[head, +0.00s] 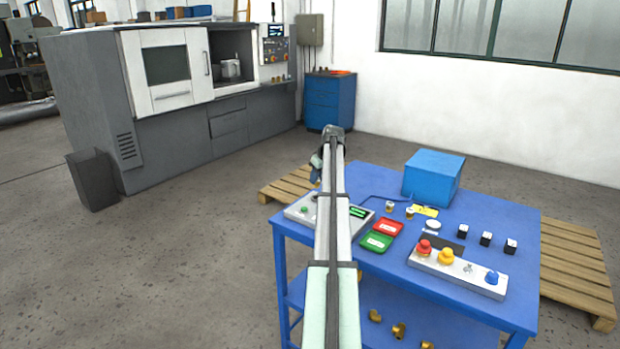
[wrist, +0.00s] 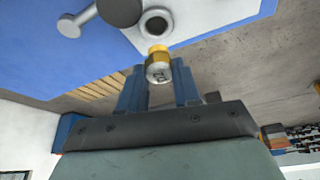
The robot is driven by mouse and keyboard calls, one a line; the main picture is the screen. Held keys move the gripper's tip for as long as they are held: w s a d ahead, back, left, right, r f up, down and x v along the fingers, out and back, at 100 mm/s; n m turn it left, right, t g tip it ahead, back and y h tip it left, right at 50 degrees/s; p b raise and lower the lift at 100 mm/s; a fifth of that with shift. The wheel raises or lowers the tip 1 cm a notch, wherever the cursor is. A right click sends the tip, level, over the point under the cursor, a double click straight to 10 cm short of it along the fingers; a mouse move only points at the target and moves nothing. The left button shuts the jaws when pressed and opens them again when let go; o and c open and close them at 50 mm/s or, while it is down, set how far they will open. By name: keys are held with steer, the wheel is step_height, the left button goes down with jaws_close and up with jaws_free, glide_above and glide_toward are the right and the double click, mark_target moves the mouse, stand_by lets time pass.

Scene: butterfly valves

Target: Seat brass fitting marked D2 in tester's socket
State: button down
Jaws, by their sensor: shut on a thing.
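In the wrist view my gripper (wrist: 158,72) is shut on a small fitting (wrist: 159,65), silvery with a yellow-brass band. A dark mark on its side is too small to read. The fitting's banded end points at the round open socket (wrist: 156,25) of the tester; whether they touch I cannot tell. In the head view the tester (head: 300,210) is a light grey box with a green display at the table's far left edge. My arm crosses it and hides its socket. Two more fittings, one (head: 389,207) and another (head: 409,213), stand on the table right of the tester, their marks unreadable.
A red tray (head: 387,227) and a green tray (head: 377,242) lie beside the tester. A blue box (head: 433,178), several black blocks (head: 486,239) and a button panel (head: 456,269) stand farther right on the blue table (head: 400,268). In the wrist view a lever (wrist: 90,18) lies beside the socket.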

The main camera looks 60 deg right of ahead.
steer(key=shift+f, duration=1.75)
steer(key=shift+f, duration=1)
stand_by(1.3)
steer(key=shift+c, duration=1.6)
jaws_free()
steer(key=shift+r, duration=0.1)
steer(key=shift+r, duration=3.7)
